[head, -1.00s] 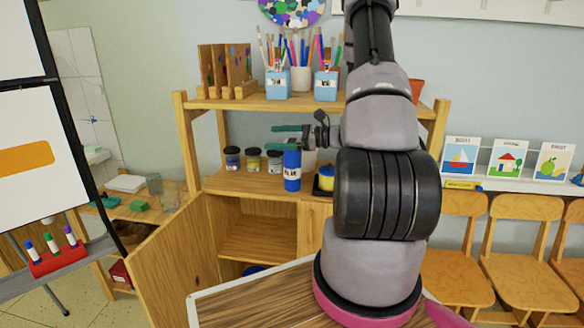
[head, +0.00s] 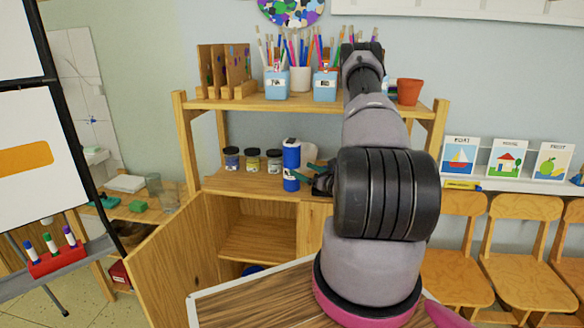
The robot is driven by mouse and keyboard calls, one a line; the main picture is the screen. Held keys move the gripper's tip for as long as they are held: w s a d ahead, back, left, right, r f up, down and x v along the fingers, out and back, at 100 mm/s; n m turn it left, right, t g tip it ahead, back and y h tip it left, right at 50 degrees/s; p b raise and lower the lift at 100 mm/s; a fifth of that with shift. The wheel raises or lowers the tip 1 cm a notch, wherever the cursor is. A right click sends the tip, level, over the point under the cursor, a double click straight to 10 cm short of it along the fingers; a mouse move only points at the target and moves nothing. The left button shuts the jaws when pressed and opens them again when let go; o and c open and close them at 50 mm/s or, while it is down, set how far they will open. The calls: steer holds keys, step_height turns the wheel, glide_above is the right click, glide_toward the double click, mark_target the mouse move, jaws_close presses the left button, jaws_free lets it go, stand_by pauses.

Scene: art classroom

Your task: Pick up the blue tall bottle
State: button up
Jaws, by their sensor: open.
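The blue tall bottle (head: 291,155) stands upright on the middle shelf of the wooden rack, with a white cap and a pale label. My gripper (head: 299,174) is at the bottle's right side, level with its lower half. Its dark green fingers point left, and one crosses in front of the label area. The fingers look apart. I cannot tell whether they touch the bottle or whether the far finger is behind it. My own arm hides the right part of the shelf.
Several small paint jars (head: 253,160) stand left of the bottle on the wooden shelf (head: 235,182). A white container (head: 309,152) is just behind right. Above, the top shelf (head: 258,102) holds brush cups and a terracotta pot (head: 409,92). An open cabinet door (head: 172,257) juts out below.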

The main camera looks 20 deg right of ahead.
mark_target(298, 167)
steer(key=x, duration=0.5)
steer(key=shift+a+r, duration=0.1)
jaws_close()
